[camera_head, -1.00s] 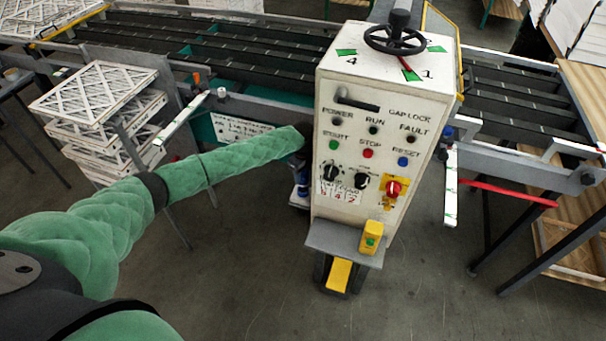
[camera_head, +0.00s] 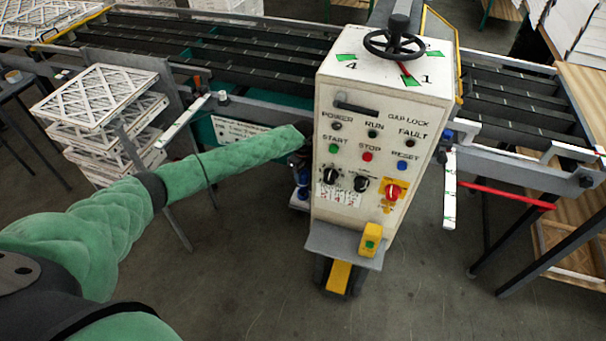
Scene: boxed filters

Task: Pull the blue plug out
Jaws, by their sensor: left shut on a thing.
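The control cabinet (camera_head: 330,215) stands upright in the middle, with a handwheel on top and buttons on its front. My left arm comes in from the left and ends at the cabinet's left side. My left gripper (camera_head: 302,180) is low beside that side, small and partly hidden by the cabinet edge. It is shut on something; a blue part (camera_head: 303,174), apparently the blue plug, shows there. The fingertips and any socket are hidden, so I cannot tell whether the plug is seated or out. My right gripper is not in view.
A conveyor (camera_head: 270,65) runs behind the cabinet. Stacked white filter frames (camera_head: 95,95) stand at the left. A red bar (camera_head: 510,195) juts out at the right, near table legs. The yellow pedal (camera_head: 338,274) is at the cabinet's foot. The front floor is clear.

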